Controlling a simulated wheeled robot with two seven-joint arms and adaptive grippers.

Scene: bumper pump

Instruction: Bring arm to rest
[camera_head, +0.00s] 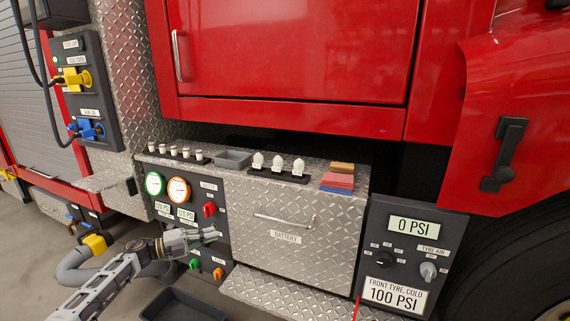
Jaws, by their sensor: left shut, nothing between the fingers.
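My left arm comes in from the lower left. Its gripper (208,234) is shut and empty, in front of the dark gauge panel (192,192). The panel carries a green-rimmed gauge (155,184), an orange-rimmed gauge (179,190) and a red knob (209,209). A green knob (194,264) and an orange knob (218,273) show just below the gripper. I cannot tell whether the fingers touch the panel. My right gripper is not in view.
A battery drawer (285,238) with a handle is right of the panel. On the ledge above stand white bulbs (278,164), a grey tray (233,159) and coloured blocks (338,181). A tyre panel (410,255) stands at right. A dark bin (180,306) lies below the gripper.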

